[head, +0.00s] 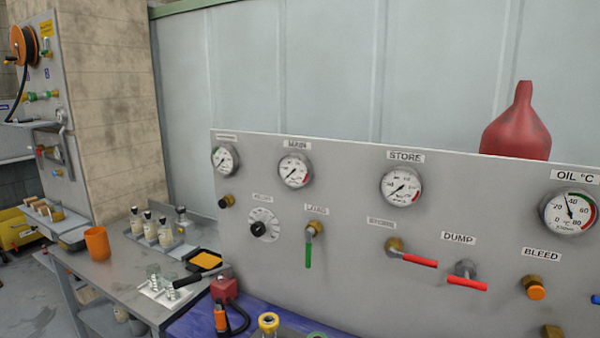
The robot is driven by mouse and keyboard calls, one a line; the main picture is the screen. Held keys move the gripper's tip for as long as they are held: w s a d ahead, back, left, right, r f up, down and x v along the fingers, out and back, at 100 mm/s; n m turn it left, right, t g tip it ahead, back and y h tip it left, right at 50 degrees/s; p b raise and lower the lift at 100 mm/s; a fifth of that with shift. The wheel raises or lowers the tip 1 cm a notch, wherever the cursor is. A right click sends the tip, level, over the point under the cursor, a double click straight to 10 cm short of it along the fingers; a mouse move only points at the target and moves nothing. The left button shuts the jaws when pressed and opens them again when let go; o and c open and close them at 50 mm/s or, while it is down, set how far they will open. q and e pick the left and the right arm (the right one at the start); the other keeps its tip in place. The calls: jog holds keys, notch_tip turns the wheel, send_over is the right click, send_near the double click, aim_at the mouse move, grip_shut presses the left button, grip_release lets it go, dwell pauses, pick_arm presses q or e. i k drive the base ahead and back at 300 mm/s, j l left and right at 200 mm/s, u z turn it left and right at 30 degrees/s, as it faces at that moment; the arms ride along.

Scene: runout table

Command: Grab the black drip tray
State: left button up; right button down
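A small black tray (219,266) with a flat orange-yellow piece in it lies on the grey metal side table, left of the gauge panel. It looks like the black drip tray, but it is small in the head view. A dark-handled tool (198,277) lies just in front of it; I cannot tell whether they touch. Neither of my grippers is in view.
The grey side table (118,262) also holds an orange cup (97,243), a rack of bottles (150,229) and glass jars on a white sheet (160,290). The gauge panel (350,240) stands to the right. A red block (224,289) is near the front.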

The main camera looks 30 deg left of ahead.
aim_at(204, 260)
jog(key=u, duration=1.7)
jog(key=i+j+u, duration=0.7)
jog(key=i+j, duration=0.15)
jog(key=i+j+u, duration=0.35)
jog(key=i, duration=0.15)
jog(key=i+j+u, duration=0.15)
jog(key=i+u, duration=0.2)
jog(key=i, duration=0.15)
jog(key=i+z, duration=0.35)
jog(key=i+j+z, duration=0.15)
jog(key=i+z, duration=0.2)
jog(key=i+j+z, duration=0.35)
jog(key=i, duration=0.15)
jog(key=i+z, duration=0.25)
jog(key=z, duration=0.25)
jog(key=i+j+z, duration=0.15)
jog(key=z, duration=0.35)
jog(key=i+j+z, duration=0.2)
jog(key=z, duration=0.3)
jog(key=i+j+z, duration=0.45)
jog(key=j+z, duration=0.2)
